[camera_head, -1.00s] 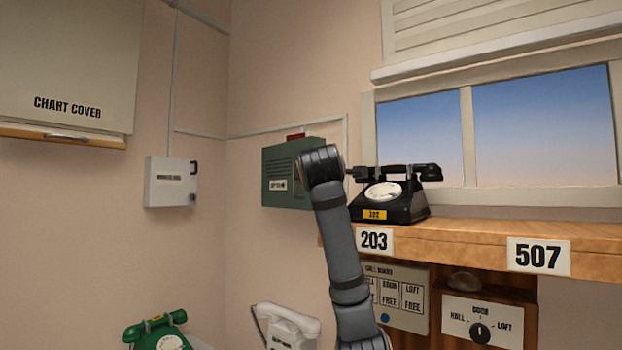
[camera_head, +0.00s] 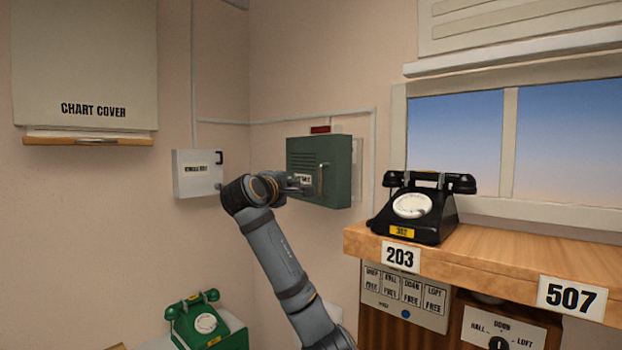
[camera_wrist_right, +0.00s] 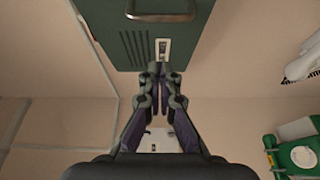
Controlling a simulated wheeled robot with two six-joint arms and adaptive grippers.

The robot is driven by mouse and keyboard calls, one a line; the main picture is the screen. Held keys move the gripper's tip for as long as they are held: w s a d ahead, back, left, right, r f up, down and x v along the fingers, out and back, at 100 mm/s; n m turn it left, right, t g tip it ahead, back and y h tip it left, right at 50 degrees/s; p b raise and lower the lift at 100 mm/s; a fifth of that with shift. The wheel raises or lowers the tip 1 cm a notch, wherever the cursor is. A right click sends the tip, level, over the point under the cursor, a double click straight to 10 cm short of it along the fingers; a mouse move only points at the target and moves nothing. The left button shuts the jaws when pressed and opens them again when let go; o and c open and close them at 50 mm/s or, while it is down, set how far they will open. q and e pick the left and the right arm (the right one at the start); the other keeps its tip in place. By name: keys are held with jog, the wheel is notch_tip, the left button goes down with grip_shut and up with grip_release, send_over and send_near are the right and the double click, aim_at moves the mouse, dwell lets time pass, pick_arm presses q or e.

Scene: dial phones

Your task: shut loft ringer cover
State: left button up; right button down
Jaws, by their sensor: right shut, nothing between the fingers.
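A green ringer box (camera_head: 335,158) with louvres hangs on the wall near the corner. Its front carries a metal handle (camera_head: 322,180) near the right edge and a small label, too blurred and partly hidden to read. My right gripper (camera_head: 302,187) is shut and empty at the lower left of this front, over the label. In the right wrist view the closed fingertips (camera_wrist_right: 163,74) are at the green front (camera_wrist_right: 194,42), just by the label (camera_wrist_right: 162,48). I cannot tell if they touch. The cover looks shut or nearly so. My left gripper is not in view.
A black phone (camera_head: 425,212) stands on the wooden shelf (camera_head: 490,255) at right. A white wall box (camera_head: 195,174) hangs left of my wrist, and a chart cover (camera_head: 85,70) further left. A green phone (camera_head: 195,322) is below. The wall between the boxes is clear.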

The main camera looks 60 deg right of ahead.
jog(key=s+d, duration=0.2)
jog(key=d, duration=0.4)
jog(key=shift+s+d, duration=0.2)
jog(key=shift+d, duration=0.1)
